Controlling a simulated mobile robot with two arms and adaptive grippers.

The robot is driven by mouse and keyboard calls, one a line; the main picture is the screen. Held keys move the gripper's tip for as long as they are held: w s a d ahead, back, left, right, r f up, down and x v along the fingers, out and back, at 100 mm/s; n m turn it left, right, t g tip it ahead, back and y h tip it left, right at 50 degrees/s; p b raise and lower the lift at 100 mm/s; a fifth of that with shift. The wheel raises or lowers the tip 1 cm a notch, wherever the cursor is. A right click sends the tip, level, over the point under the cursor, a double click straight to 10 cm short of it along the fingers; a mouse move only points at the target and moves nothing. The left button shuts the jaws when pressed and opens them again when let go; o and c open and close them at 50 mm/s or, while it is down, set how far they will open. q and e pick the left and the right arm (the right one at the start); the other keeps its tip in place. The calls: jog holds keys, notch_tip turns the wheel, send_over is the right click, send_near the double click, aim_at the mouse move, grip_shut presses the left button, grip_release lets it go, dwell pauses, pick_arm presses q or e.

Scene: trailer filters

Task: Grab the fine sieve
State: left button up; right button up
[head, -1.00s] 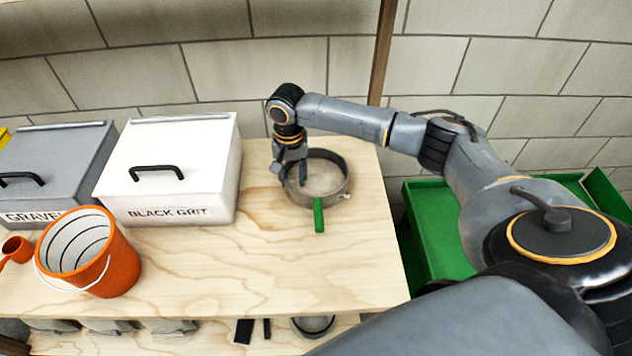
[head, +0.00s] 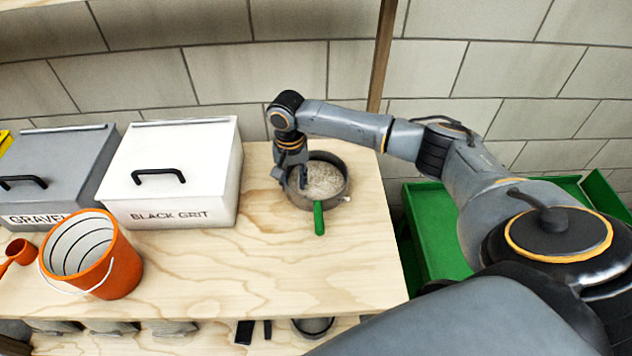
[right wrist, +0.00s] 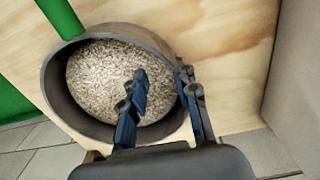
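The fine sieve (head: 343,190) is a round dark-rimmed pan with a green handle (head: 319,217), lying on the wooden table with the handle toward me. Its inside looks pale and grainy. My right gripper (head: 294,186) is down at its left rim. In the right wrist view, the sieve (right wrist: 63,105) fills the upper left. The right gripper (right wrist: 163,74) is open there, one finger over the inside and the other by the outer wall, with the rim between them. Contact with the wall is not clear. My left gripper is not in view.
A white BLACK GRIT box (head: 205,165) and a grey GRAVEL box (head: 60,165) stand left of the sieve. An orange bucket (head: 118,265) and an orange scoop (head: 20,252) are at the front left. The wooden table (head: 240,270) is clear in front.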

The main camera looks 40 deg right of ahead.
grip_shut()
dwell(0.5)
